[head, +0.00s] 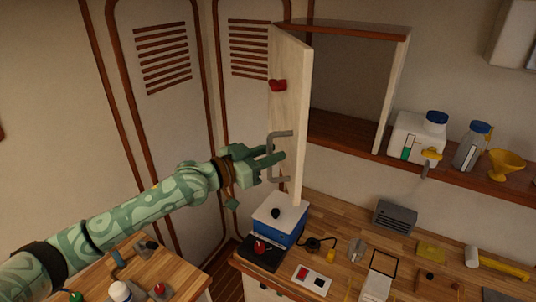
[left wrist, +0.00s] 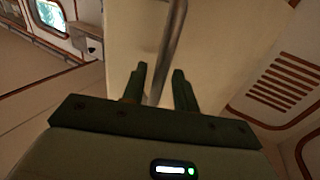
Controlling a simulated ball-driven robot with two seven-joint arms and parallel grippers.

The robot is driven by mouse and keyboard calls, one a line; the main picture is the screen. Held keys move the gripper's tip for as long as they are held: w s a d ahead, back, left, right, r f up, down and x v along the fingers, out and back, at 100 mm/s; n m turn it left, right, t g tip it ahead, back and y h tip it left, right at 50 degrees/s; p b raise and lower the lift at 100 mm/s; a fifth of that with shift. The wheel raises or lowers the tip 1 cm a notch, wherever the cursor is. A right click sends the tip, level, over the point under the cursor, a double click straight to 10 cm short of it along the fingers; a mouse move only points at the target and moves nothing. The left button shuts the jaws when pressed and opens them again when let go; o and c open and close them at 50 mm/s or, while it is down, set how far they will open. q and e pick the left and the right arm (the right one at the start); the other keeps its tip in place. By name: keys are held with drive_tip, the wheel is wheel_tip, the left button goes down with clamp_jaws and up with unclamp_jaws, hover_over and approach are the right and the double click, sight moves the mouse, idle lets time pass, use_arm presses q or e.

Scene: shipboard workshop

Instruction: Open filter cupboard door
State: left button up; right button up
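The pale wooden filter cupboard door (head: 296,90) stands swung out from the cupboard (head: 345,75), leaving its front open. A grey bar handle (head: 272,150) and a red knob (head: 278,85) are on the door's outer face. My left gripper (head: 275,158) is at the lower part of the handle. In the left wrist view the gripper (left wrist: 158,85) is open, with the handle bar (left wrist: 170,45) running between its two fingers and gaps beside it. The door (left wrist: 215,50) fills the view behind. Contact with the handle cannot be told. My right gripper is not in view.
Below the door a blue-and-white box (head: 280,222) and a black device (head: 262,252) stand on the wooden workbench (head: 335,225). Right of the cupboard, a shelf (head: 470,182) holds a white jug (head: 412,138), a bottle (head: 470,150) and a yellow funnel (head: 506,163). Louvred panels stand left.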

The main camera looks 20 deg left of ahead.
use_arm(q)
drive_tip(key=shift+s, duration=0.1)
drive_tip(key=b+v, duration=0.1)
drive_tip(key=v, duration=1.5)
drive_tip(key=shift+b, duration=0.4)
drive_tip(key=shift+a, duration=0.1)
drive_tip(key=shift+s+f, duration=0.1)
